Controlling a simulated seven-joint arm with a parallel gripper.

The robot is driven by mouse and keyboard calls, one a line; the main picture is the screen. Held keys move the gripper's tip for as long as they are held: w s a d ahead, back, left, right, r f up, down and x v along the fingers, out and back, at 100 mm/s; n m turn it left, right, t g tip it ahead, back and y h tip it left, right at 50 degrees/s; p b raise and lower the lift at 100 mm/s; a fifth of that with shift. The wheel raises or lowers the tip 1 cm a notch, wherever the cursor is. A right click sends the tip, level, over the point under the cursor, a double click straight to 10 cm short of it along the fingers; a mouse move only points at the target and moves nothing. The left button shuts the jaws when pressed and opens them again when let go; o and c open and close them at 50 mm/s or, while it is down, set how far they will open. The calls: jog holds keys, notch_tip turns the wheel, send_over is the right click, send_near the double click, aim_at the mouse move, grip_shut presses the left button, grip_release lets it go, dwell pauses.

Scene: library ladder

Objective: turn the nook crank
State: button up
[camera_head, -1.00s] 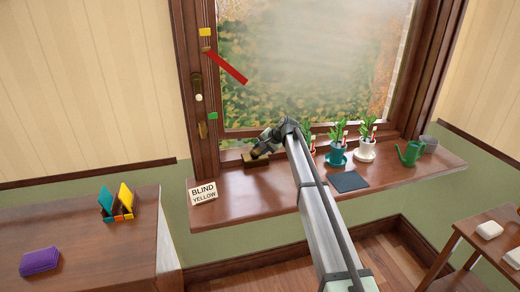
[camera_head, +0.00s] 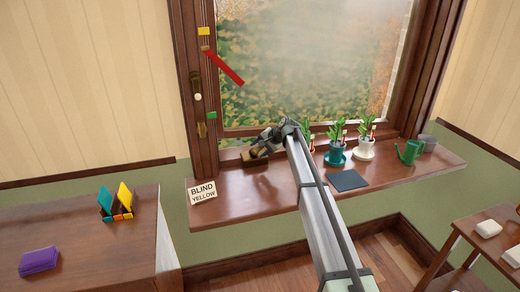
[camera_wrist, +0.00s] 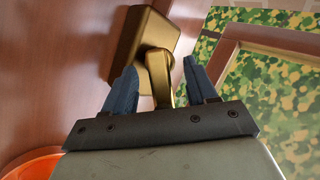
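The nook crank (camera_wrist: 145,35) is brass, with a square base and a short arm that shows in the wrist view. In the head view its base (camera_head: 253,161) sits at the left end of the window sill, partly hidden by my gripper (camera_head: 262,150). In the wrist view the two blue-grey fingers of my gripper (camera_wrist: 160,82) stand on either side of the crank's arm (camera_wrist: 159,75), with a visible gap on each side. A red pointer (camera_head: 224,67) on the left window frame slants down to the right, between a yellow marker (camera_head: 204,31) and a green marker (camera_head: 211,115).
A sign reading BLIND YELLOW (camera_head: 202,190) stands on the sill left of the crank. Potted plants (camera_head: 336,145), a dark mat (camera_head: 348,180) and a green watering can (camera_head: 408,152) are to the right. A side table (camera_head: 80,240) is at left.

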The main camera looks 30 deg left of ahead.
jog(key=shift+d, duration=0.1)
jog(key=v, duration=1.3)
jog(key=shift+d+r, duration=0.15)
jog(key=shift+r, duration=0.15)
jog(key=shift+s, duration=0.1)
jog(key=shift+c, duration=0.4)
